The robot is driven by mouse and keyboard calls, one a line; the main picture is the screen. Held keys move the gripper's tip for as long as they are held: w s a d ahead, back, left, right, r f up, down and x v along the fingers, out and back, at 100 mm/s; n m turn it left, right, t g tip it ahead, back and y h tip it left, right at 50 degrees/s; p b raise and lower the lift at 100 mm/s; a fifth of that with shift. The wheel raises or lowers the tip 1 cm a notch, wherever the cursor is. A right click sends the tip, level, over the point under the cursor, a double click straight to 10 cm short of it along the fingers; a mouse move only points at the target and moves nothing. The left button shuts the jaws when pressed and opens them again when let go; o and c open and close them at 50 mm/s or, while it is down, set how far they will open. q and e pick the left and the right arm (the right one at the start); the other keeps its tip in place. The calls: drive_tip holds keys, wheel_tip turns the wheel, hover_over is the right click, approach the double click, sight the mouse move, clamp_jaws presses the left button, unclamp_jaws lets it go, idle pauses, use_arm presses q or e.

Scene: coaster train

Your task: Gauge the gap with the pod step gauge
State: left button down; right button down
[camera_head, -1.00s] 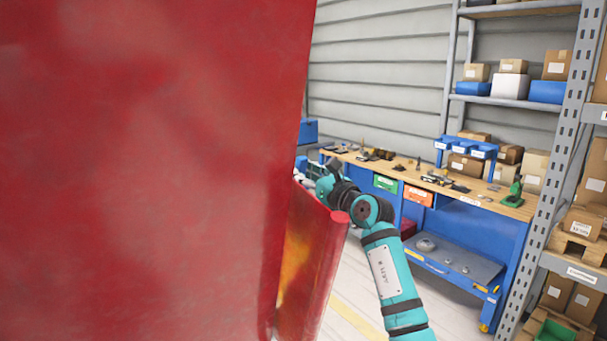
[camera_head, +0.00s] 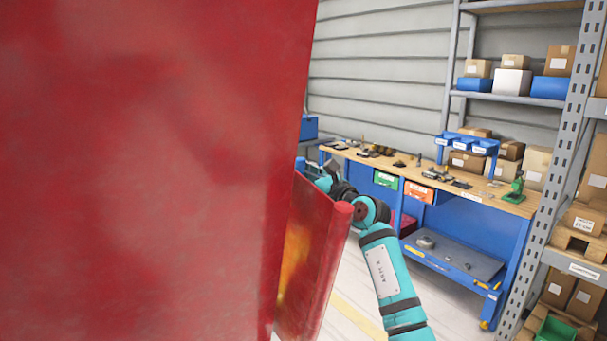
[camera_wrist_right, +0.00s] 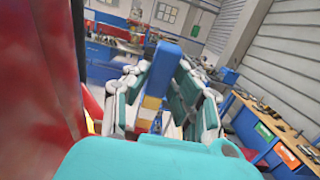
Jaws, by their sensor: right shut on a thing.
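A large red pod surface (camera_head: 140,170) fills the left half of the head view. A lower red panel (camera_head: 310,250) with a yellow-orange patch juts out beside it. My right arm reaches behind this panel, and its gripper is mostly hidden there. In the right wrist view, my right gripper (camera_wrist_right: 165,92) is shut on a blue bar-like piece with yellow and white parts below, seemingly the step gauge (camera_wrist_right: 165,62). The red surface runs close along its left side. I cannot tell whether the gauge touches it. The gap is not clearly visible. My left gripper is not in view.
A wooden-topped workbench (camera_head: 400,166) with tools, bins and blue sides stands behind my right arm. A metal shelving rack (camera_head: 565,150) with boxes stands at the right. Pale floor lies open between the red panel and the bench.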

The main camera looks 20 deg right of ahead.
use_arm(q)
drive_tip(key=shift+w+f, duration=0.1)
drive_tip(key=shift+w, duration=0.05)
use_arm(e)
drive_tip(key=shift+f, duration=0.15)
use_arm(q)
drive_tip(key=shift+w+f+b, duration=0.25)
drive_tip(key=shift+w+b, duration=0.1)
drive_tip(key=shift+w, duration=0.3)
use_arm(e)
drive_tip(key=shift+w+a+f, duration=0.2)
drive_tip(key=shift+f, duration=0.4)
use_arm(q)
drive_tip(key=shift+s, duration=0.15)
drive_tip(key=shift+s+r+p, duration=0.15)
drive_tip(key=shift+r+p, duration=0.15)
drive_tip(key=shift+p, duration=0.05)
use_arm(e)
drive_tip(key=shift+s+d+r, duration=0.1)
